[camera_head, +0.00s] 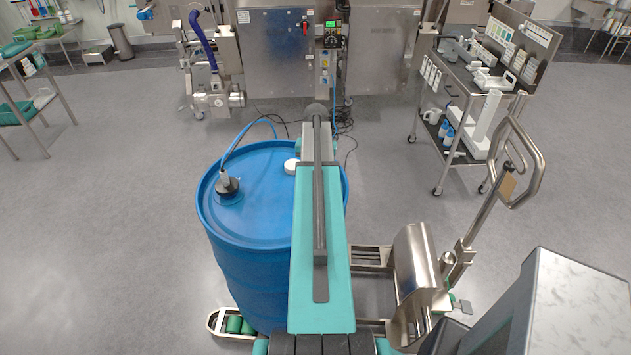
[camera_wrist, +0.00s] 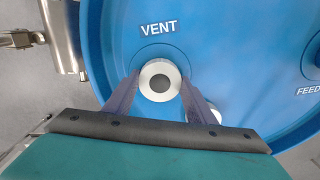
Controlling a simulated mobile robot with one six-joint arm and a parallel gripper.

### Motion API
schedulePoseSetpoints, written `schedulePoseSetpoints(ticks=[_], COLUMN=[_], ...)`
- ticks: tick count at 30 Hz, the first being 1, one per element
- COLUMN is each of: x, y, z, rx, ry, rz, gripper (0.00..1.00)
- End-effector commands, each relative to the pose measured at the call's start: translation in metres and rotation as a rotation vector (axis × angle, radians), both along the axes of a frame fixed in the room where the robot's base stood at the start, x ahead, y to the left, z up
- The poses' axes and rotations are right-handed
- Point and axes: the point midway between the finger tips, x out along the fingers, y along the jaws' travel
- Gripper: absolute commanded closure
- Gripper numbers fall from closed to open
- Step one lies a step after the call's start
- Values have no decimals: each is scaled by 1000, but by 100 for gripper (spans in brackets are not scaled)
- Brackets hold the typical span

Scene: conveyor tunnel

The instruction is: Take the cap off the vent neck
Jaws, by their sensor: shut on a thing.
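The blue drum (camera_head: 250,215) stands upright beside my arm, its lid on top. In the wrist view, the lid (camera_wrist: 225,45) bears the word VENT above a round silver cap (camera_wrist: 160,80) with a dark centre. The two purple fingers of my gripper (camera_wrist: 158,84) are shut on this cap, one on each side. A faint circle on the lid surrounds the cap's place. The vent neck is hidden beneath the cap, and I cannot tell whether the cap is seated or raised. In the head view, my arm covers the vent and the gripper.
A white round piece (camera_head: 291,166) lies on the lid, partly behind the right finger in the wrist view. A black fitting (camera_head: 228,185) with a blue hose stands at the lid's left. A steel hand truck (camera_head: 420,275) is right of the drum; a cart (camera_head: 470,100) stands farther back.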

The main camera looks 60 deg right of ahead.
Motion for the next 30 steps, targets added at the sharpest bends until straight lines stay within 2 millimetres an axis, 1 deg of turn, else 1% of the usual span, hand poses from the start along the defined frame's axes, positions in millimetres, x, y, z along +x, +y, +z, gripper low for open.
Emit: schedulePoseSetpoints(ticks=[9, 12, 25, 30], x=[0, 0, 0, 0], y=[0, 0, 0, 0], z=[0, 0, 0, 0], rx=[0, 0, 0, 0], ry=[0, 0, 0, 0], rz=[209, 255, 283, 356], gripper=[81, 81, 81, 81])
